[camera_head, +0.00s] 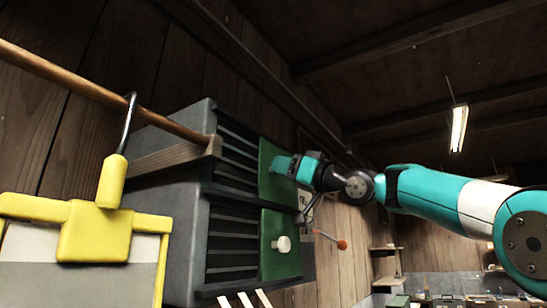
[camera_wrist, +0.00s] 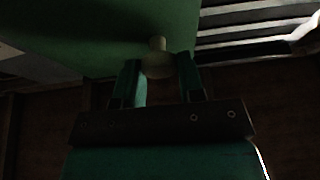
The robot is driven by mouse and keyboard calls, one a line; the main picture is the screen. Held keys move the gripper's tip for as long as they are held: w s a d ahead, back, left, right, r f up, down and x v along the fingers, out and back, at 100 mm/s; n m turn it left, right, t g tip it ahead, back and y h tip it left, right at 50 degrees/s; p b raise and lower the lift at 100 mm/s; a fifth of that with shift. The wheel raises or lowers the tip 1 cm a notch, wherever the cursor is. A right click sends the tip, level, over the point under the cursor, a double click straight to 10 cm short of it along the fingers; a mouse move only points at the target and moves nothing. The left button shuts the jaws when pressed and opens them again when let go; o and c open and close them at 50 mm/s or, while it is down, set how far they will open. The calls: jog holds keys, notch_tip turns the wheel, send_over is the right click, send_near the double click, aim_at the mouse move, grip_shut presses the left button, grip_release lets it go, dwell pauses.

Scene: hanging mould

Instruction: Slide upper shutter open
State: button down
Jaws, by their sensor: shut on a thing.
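The upper shutter (camera_head: 268,178) is a green panel on the right part of the front of the upper grey box (camera_head: 190,125). Dark slats show to its left. In the head view my gripper (camera_head: 284,166) is at the upper shutter and hides its knob. In the wrist view the green shutter (camera_wrist: 110,30) fills the upper left, and my gripper (camera_wrist: 158,72) is shut on a pale knob (camera_wrist: 157,58) on it. Light slats (camera_wrist: 258,30) show to the right of the panel.
A lower green shutter (camera_head: 281,262) with a white knob (camera_head: 282,244) sits just below. A wooden rod (camera_head: 90,88) carries a hook with a yellow-framed hanging mould (camera_head: 95,235) at left. A lever with an orange knob (camera_head: 341,244) sticks out at right.

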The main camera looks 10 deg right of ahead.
jog(key=shift+w+d, duration=0.6)
jog(key=shift+d, duration=0.05)
jog(key=shift+r, duration=0.1)
jog(key=c, duration=1)
grip_release()
jog(key=shift+w+d, duration=0.1)
jog(key=shift+o, duration=1.2)
jog(key=shift+d, duration=0.15)
jog(key=shift+a, duration=0.2)
jog(key=b+v, duration=1)
jog(key=v, duration=0.7)
jog(key=shift+s, duration=0.2)
